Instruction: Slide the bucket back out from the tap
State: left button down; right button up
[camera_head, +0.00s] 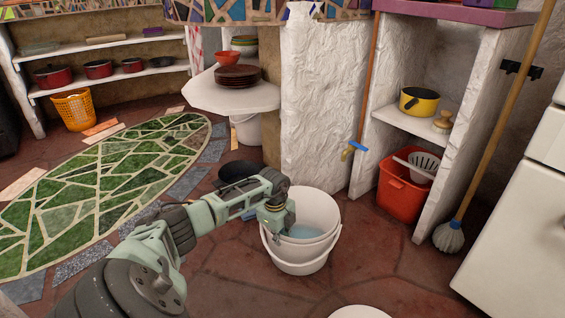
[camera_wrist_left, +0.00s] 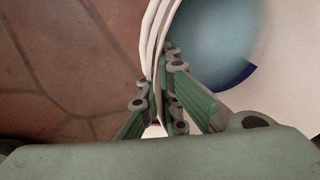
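The white bucket (camera_head: 297,258) stands upright on the red stone floor, in front of the white plastered pillar. Bluish water shows inside it, and its handle hangs down at the front. My left gripper (camera_head: 277,222) is at the bucket's left rim. In the left wrist view, the fingers (camera_wrist_left: 160,95) lie on either side of the bucket's rim (camera_wrist_left: 153,45), pinching its wall, with one finger inside and one outside. The blue water (camera_wrist_left: 212,45) shows beyond it. My right gripper is not in view.
A green mosaic floor patch (camera_head: 100,185) lies to the left. A red bucket (camera_head: 400,195) stands in the shelf at right, near a leaning mop (camera_head: 449,236). A white round object (camera_head: 360,312) is cut off at the bottom edge. The floor right of the bucket is clear.

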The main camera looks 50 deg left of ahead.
pick_arm(q)
jog(key=shift+s+a, duration=0.1)
jog(key=shift+s, duration=0.05)
jog(key=c, duration=2)
grip_release()
jog(key=shift+o, duration=0.7)
jog(key=shift+d, duration=0.2)
jog(key=r, duration=0.8)
jog(key=shift+w+d, duration=0.25)
jog(key=shift+s, duration=0.1)
